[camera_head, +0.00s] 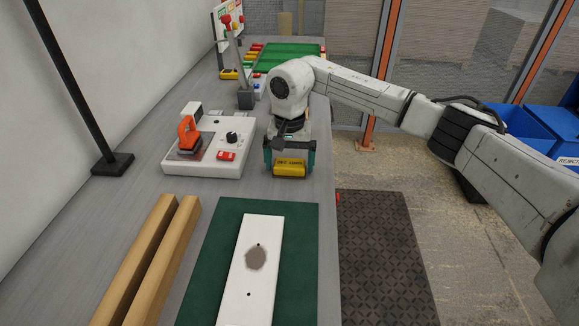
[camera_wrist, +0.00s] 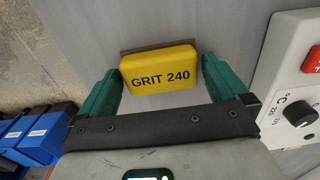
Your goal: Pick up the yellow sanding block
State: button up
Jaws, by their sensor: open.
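The yellow sanding block (camera_head: 289,169) rests on the grey bench near its right edge. In the wrist view the yellow sanding block (camera_wrist: 160,70) reads "GRIT 240" and has a thin brown strip along its far side. My gripper (camera_head: 290,160) is directly over the block, pointing down. In the wrist view my gripper (camera_wrist: 161,85) is open, with one green finger on each side of the block. The fingertips look close to the block's ends; I cannot tell whether they touch it.
A white control box (camera_head: 205,147) with an orange tool (camera_head: 188,133) stands left of the block. In front lie a green mat (camera_head: 303,262) with a white board (camera_head: 253,270) and two wooden bars (camera_head: 155,260). A black pole (camera_head: 75,90) stands at left. Blue bins (camera_head: 520,128) are at right.

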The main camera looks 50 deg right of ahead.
aim_at(290, 162)
jog(key=c, duration=0.9)
jog(key=shift+r, duration=0.15)
jog(key=shift+r, duration=0.25)
notch_tip(290, 162, up, 2)
jog(key=shift+r+b, duration=0.15)
jog(key=shift+b, duration=0.3)
jog(key=s+a+r, duration=0.1)
jog(key=s+r, duration=0.2)
jog(key=s, duration=0.1)
jog(key=s+a+r+b, duration=0.1)
jog(key=s+r, duration=0.2)
jog(key=s, duration=0.2)
jog(key=s+a+r+b, duration=0.1)
jog(key=s+a+r, duration=0.1)
jog(key=s+r, duration=0.2)
jog(key=shift+s, duration=0.2)
